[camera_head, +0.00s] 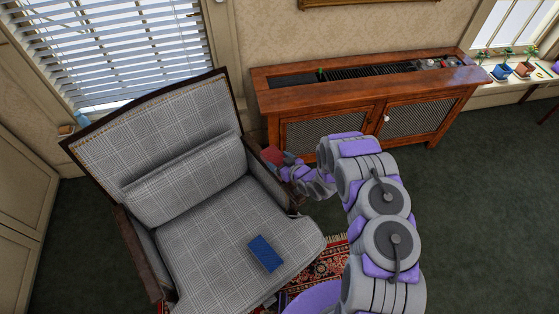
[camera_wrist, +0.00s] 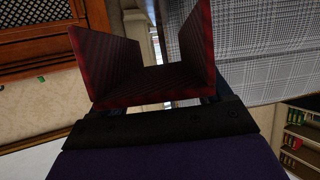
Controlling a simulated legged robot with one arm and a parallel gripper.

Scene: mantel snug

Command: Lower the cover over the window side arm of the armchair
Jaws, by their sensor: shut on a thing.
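The armchair (camera_head: 205,215) is grey plaid with a dark wooden frame. Its right-hand arm (camera_head: 268,180) and left-hand arm (camera_head: 143,255) both show uncovered in the head view; I cannot tell for certain which is the window side arm. My gripper (camera_head: 287,167) is shut on the cover (camera_head: 271,155), just right of the right-hand arm. In the wrist view the cover (camera_wrist: 150,85) is a dark red striped U-shaped piece with two upright walls. The plaid chair (camera_wrist: 260,50) shows beside it. I cannot tell whether cover and chair touch.
A blue book (camera_head: 265,253) lies on the seat. A wooden radiator cabinet (camera_head: 365,95) stands behind, to the right of the chair. A blinded window (camera_head: 120,45) is behind the chair. A patterned rug (camera_head: 330,262) lies in front. Green carpet at the right is clear.

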